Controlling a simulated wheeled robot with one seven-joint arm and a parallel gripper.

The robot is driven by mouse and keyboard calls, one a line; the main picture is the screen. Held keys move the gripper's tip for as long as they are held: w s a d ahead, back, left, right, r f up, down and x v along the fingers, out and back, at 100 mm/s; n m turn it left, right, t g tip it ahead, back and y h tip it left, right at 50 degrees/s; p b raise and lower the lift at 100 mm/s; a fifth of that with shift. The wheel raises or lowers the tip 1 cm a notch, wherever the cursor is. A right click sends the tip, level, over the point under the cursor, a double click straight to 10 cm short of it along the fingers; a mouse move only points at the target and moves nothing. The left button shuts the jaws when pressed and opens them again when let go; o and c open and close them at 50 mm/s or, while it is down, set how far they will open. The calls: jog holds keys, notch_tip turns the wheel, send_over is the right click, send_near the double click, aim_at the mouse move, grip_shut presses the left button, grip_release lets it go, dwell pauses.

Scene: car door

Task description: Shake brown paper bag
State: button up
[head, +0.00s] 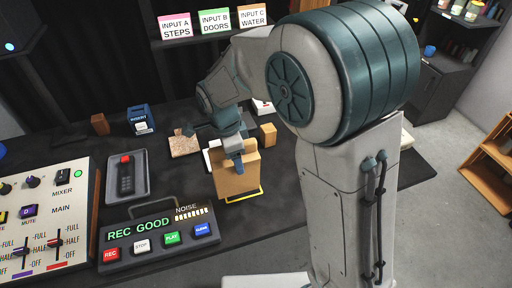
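The brown paper bag (236,184) stands on the dark table in the head view, at or just above a yellow outline (261,193). My gripper (237,161) reaches down over the bag's top edge from behind. One blue-green finger lies in front of the bag's near face. The other finger is hidden, so whether the gripper is closed on the bag is not clear. I cannot tell whether the bag's base touches the table.
A recorder reading "REC GOOD" (137,234), a mixer (45,205) and a grey tray with a remote (126,174) lie left. A blue box (140,117), a textured tile (184,144) and a small tan block (267,133) lie near the bag. Signs stand behind.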

jog(key=shift+s+a, duration=0.2)
jog(key=shift+a, duration=0.4)
jog(key=shift+s+a, duration=0.2)
jog(key=shift+a, duration=0.35)
jog(key=shift+d, duration=0.2)
jog(key=w+d, duration=0.3)
jog(key=d, duration=0.6)
jog(key=shift+w+d+b, duration=0.15)
jog(key=shift+w+b, duration=0.05)
jog(key=shift+b, duration=0.15)
jog(key=s+a, duration=0.1)
jog(key=a, duration=0.2)
jog(key=s+a, duration=0.1)
jog(key=a, duration=0.2)
jog(key=s+a, duration=0.1)
jog(key=a, duration=0.2)
jog(key=shift+s+a, duration=0.2)
jog(key=shift+a, duration=0.15)
jog(key=shift+d, duration=0.1)
